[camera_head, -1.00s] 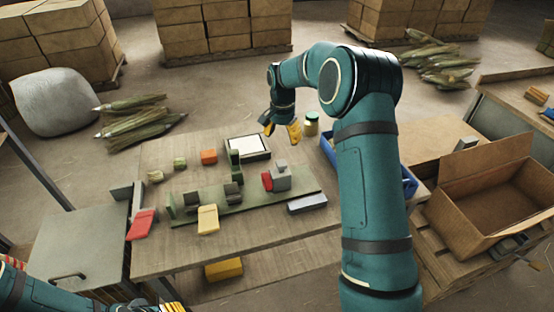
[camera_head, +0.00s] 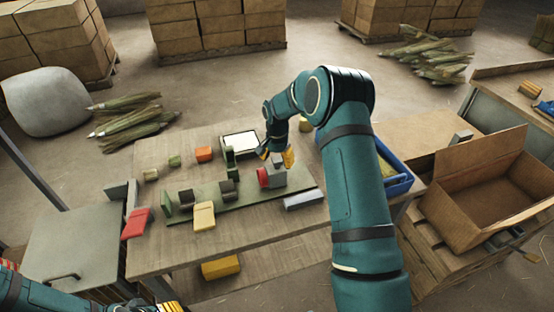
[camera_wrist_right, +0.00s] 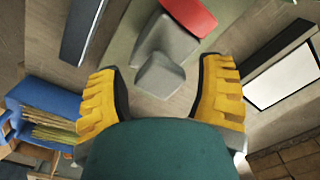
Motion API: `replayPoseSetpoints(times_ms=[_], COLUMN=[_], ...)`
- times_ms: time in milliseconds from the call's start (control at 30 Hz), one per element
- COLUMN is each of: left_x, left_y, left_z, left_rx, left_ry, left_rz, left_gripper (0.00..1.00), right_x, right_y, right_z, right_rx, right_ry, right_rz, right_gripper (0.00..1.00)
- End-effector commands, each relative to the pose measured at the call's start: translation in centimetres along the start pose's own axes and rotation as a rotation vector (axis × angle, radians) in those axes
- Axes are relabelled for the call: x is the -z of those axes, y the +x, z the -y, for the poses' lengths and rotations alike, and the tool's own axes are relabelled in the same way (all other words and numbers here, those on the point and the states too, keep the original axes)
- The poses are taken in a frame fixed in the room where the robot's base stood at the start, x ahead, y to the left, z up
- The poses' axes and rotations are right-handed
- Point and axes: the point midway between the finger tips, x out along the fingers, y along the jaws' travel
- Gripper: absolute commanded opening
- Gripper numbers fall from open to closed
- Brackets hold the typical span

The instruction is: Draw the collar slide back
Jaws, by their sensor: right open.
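A grey block with a red face (camera_head: 273,176) sits near the right end of a green base board on the table; I take it for the collar slide. In the right wrist view its grey body (camera_wrist_right: 165,45) and small grey knob (camera_wrist_right: 159,76) lie between my fingers, with the red part (camera_wrist_right: 190,14) beyond. My right gripper (camera_head: 277,157) is open just above the block, its yellow fingers (camera_wrist_right: 158,85) on either side of the knob. I see no clear contact. My left gripper (camera_head: 163,307) shows only partly at the bottom edge.
The green board (camera_head: 235,208) also bears dark green posts and blocks (camera_head: 186,197). A yellow block (camera_head: 204,216) is at its front edge, a grey bar (camera_head: 303,199) right of it. Behind are a framed white panel (camera_head: 240,141) and a blue bin (camera_head: 402,185).

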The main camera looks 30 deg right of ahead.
Motion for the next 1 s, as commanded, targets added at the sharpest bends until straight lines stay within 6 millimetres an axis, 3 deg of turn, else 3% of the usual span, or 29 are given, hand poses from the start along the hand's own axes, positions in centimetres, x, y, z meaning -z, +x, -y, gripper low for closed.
replayPoseSetpoints(times_ms=[67,267,300,467,700,1000], left_x=[0.0,0.0,0.0,0.0,-0.1,-0.1], left_y=[0.0,0.0,0.0,0.0,0.2,0.2], left_z=[0.0,0.0,0.0,0.0,0.1,0.1], left_rx=[0.0,0.0,0.0,0.0,0.0,0.0], left_ry=[0.0,0.0,0.0,0.0,0.0,0.001], left_rz=[0.0,0.0,0.0,0.0,0.002,0.002], left_gripper=[0.47,0.47,0.47,0.47,0.47,0.47], right_x=[0.0,0.0,0.0,0.5,3.3,3.7], right_y=[0.0,0.0,0.0,0.0,0.0,0.0], right_z=[0.0,0.0,0.0,-0.5,-3.3,-3.7], right_rx=[0.0,0.0,0.0,-0.001,-0.001,-0.002], right_ry=[0.0,0.0,0.0,0.003,0.004,0.002], right_rz=[0.0,0.0,0.0,0.0,-0.002,-0.003], right_gripper=[0.68,0.03,0.0,0.0,0.0,0.0])
